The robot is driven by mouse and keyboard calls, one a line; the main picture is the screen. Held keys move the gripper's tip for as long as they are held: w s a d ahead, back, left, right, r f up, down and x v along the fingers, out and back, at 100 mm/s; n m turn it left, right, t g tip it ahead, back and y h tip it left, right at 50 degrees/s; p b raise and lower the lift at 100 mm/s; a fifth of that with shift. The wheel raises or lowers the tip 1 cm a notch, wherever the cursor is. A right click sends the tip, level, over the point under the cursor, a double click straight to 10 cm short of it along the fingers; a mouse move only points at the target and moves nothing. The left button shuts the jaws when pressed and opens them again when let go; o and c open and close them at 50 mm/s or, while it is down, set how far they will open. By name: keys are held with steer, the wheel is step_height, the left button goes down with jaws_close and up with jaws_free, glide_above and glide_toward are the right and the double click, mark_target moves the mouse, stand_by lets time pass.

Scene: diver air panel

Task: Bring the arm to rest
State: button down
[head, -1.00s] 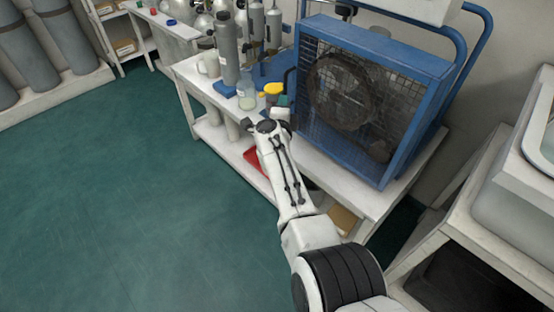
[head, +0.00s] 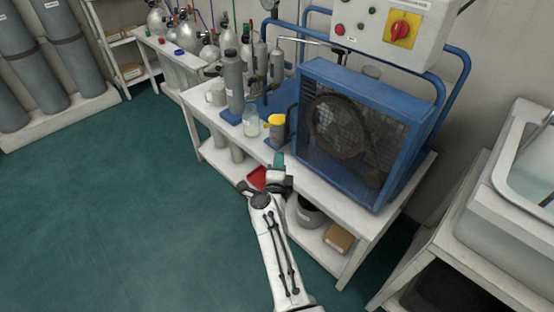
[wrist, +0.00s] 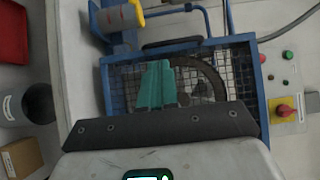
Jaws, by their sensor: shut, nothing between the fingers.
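My gripper (head: 279,160) is at the front edge of the white bench in the head view, with its teal fingertips pointing toward the bench. In the wrist view the teal fingers (wrist: 155,85) are together with nothing between them, seen against the mesh of the blue-framed fan unit. My white arm (head: 268,240) reaches up from the bottom of the head view.
The blue-framed fan unit (head: 365,135) stands on the bench (head: 325,187), beside a yellow-topped cylinder (head: 277,128) and a jar (head: 250,124). A red tray (head: 257,178), a bucket (head: 309,210) and a cardboard box (head: 339,238) sit below. Green floor (head: 120,210) is open at left.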

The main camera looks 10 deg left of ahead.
steer(key=shift+s+p, duration=0.4)
steer(key=shift+s, duration=0.8)
steer(key=s+d+f+n+g+y+p, duration=0.2)
steer(key=s+d+n+g+y+p, duration=0.6)
steer(key=s+d+n, duration=1.1)
steer(key=s+d+r+g+h, duration=0.2)
steer(key=s+d, duration=0.3)
steer(key=s, duration=0.4)
steer(key=s+d+r+m+g+h+p, duration=0.1)
steer(key=s+d+g+h, duration=0.2)
steer(key=s, duration=0.6)
steer(key=s+d+r+g+h, duration=0.2)
steer(key=s+d+g+h, duration=0.1)
steer(key=s+d, duration=0.4)
steer(key=s+g, duration=0.1)
steer(key=s, duration=0.2)
steer(key=shift+r+m+h+p, duration=0.3)
steer(key=shift+r+m+p, duration=0.05)
steer(key=shift+m, duration=0.05)
